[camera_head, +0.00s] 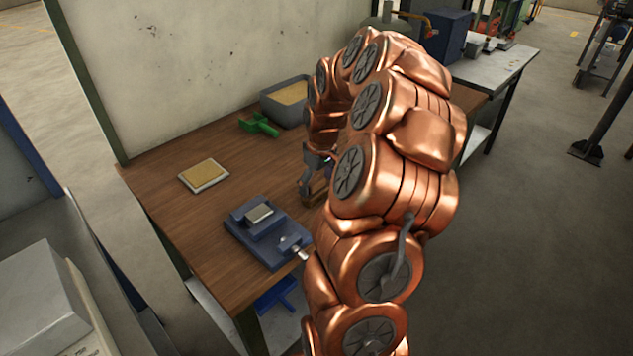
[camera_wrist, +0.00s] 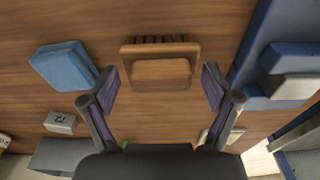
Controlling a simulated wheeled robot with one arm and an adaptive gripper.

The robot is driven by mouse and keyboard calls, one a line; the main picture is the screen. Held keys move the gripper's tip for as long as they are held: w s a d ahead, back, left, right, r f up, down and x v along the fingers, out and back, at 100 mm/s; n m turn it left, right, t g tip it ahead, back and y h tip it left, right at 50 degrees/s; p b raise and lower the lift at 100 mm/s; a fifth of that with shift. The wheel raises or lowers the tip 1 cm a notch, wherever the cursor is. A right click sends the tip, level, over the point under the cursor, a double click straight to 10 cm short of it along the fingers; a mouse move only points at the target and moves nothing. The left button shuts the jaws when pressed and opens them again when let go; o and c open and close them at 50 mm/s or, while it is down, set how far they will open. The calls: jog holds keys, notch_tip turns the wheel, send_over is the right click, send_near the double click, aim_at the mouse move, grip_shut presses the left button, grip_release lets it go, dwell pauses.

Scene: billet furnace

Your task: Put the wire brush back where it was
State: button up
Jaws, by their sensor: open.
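The wire brush, a wooden block with a row of dark bristles along one side, lies on the wooden workbench in the wrist view (camera_wrist: 160,72). My gripper (camera_wrist: 160,88) is open, with one finger to each side of the brush. I cannot tell whether the fingers touch it; nothing shows as gripped. In the head view my gripper (camera_head: 308,178) is low over the bench, and my arm hides much of the area around it. The brush is mostly hidden there.
A blue vise (camera_head: 268,236) stands on the bench's near edge, right of the brush in the wrist view (camera_wrist: 262,62). A blue folded cloth (camera_wrist: 63,66) and a stamped metal block (camera_wrist: 60,122) lie left. A shallow tray (camera_head: 218,182), green tool (camera_head: 258,125) and grey bin (camera_head: 272,105) stand farther off.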

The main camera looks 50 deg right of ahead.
aim_at(320, 192)
notch_tip(320, 192, up, 12)
jog(key=s+b, duration=0.1)
jog(key=b, duration=0.2)
jog(key=shift+s, duration=0.25)
jog(key=s+a+n+g, duration=0.1)
jog(key=s+a, duration=0.2)
jog(key=a, duration=0.8)
jog(key=s+a+n, duration=0.1)
jog(key=s+a, duration=0.1)
jog(key=a, duration=0.9)
jog(key=s+a+f+m+g, duration=0.1)
jog(key=s+a+f, duration=0.2)
jog(key=s+a, duration=0.2)
jog(key=s+a+f+g, duration=0.1)
jog(key=s+a+f, duration=0.2)
jog(key=s, duration=0.9)
jog(key=shift+a+m, duration=0.4)
jog(key=shift+a, duration=0.85)
